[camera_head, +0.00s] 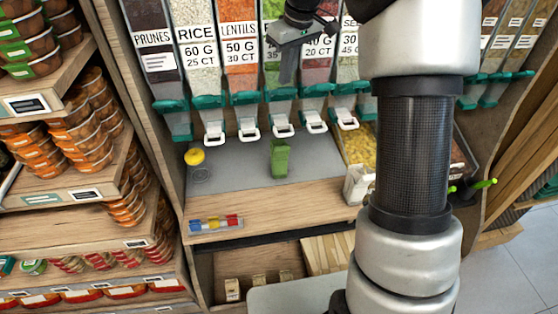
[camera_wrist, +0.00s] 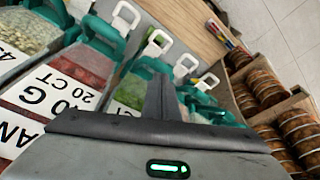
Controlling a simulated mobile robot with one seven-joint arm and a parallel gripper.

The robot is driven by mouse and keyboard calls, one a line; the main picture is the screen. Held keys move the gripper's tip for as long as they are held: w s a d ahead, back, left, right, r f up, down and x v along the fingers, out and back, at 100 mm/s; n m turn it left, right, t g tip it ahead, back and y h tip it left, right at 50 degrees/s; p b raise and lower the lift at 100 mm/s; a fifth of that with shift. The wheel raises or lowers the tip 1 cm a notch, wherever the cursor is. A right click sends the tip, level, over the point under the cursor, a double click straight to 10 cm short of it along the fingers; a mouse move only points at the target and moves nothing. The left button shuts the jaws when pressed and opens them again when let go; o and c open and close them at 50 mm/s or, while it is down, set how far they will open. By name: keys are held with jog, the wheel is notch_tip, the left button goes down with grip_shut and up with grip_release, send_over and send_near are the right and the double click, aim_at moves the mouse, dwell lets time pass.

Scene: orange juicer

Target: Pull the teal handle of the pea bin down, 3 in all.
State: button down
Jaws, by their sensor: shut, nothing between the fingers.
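The pea bin (camera_head: 271,76), with green contents, is in the row of dispensers in the head view, partly hidden by my gripper. Its teal handle (camera_head: 279,95) is at its lower end, with a white lever (camera_head: 284,131) below. My gripper (camera_head: 288,80) is shut and empty, just above the teal handle; I cannot tell whether it touches. In the wrist view the shut fingers (camera_wrist: 163,84) point toward the bin front, beside the pea bin (camera_wrist: 131,91) and its teal handle (camera_wrist: 150,66). A green container (camera_head: 279,158) stands on the shelf below the pea bin.
The lentils bin (camera_head: 241,78) and a red-brown bean bin (camera_head: 315,77) stand close on either side. A yellow-lidded jar (camera_head: 195,157), coloured items (camera_head: 215,223) and a white box (camera_head: 357,184) are on the counter. Food shelves (camera_head: 75,195) flank the left.

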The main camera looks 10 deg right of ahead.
aim_at(286, 90)
jog(key=shift+f+b, duration=0.45)
jog(key=shift+f, duration=0.25)
jog(key=shift+s+f+b, duration=0.3)
jog(key=shift+f+b, duration=0.35)
jog(key=shift+f, duration=0.1)
jog(key=shift+f+b, duration=0.5)
jog(key=shift+f, duration=0.25)
jog(key=shift+s+f+b, duration=0.3)
jog(key=shift+f+b, duration=0.35)
jog(key=shift+f, duration=0.2)
jog(key=r+p, duration=0.1)
jog(key=r, duration=0.1)
jog(key=r+p, duration=0.2)
jog(key=w+r+p, duration=0.1)
jog(key=r+p, duration=0.1)
jog(key=shift+w+f, duration=0.1)
